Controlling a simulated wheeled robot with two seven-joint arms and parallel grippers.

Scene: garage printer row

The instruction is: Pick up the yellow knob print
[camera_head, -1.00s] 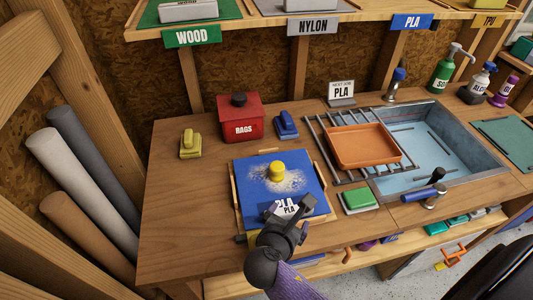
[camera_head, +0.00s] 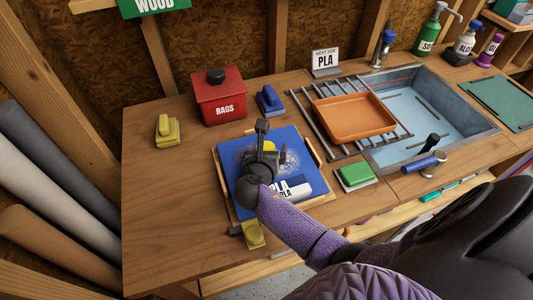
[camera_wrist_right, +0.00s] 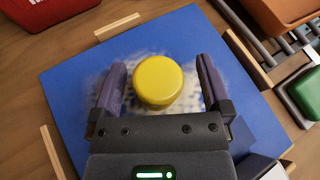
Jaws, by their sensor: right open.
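The yellow knob print (camera_wrist_right: 158,81) is round and sits on the blue mat (camera_wrist_right: 70,75), on a patch of pale residue. In the head view the knob (camera_head: 270,147) is mostly hidden behind my right gripper (camera_head: 263,145). In the right wrist view my right gripper (camera_wrist_right: 160,85) is open, with one purple finger on each side of the knob. Gaps show between the knob and both fingers. The gripper's height over the mat is hard to tell. My left gripper is not in view.
A red rags box (camera_head: 220,98), a yellow brush-like tool (camera_head: 166,131) and a blue one (camera_head: 269,100) stand behind the mat. To the right are an orange tray (camera_head: 352,117) on a rack, a green sponge-like block (camera_head: 355,176) and a sink (camera_head: 430,140). Bare wood lies to the left.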

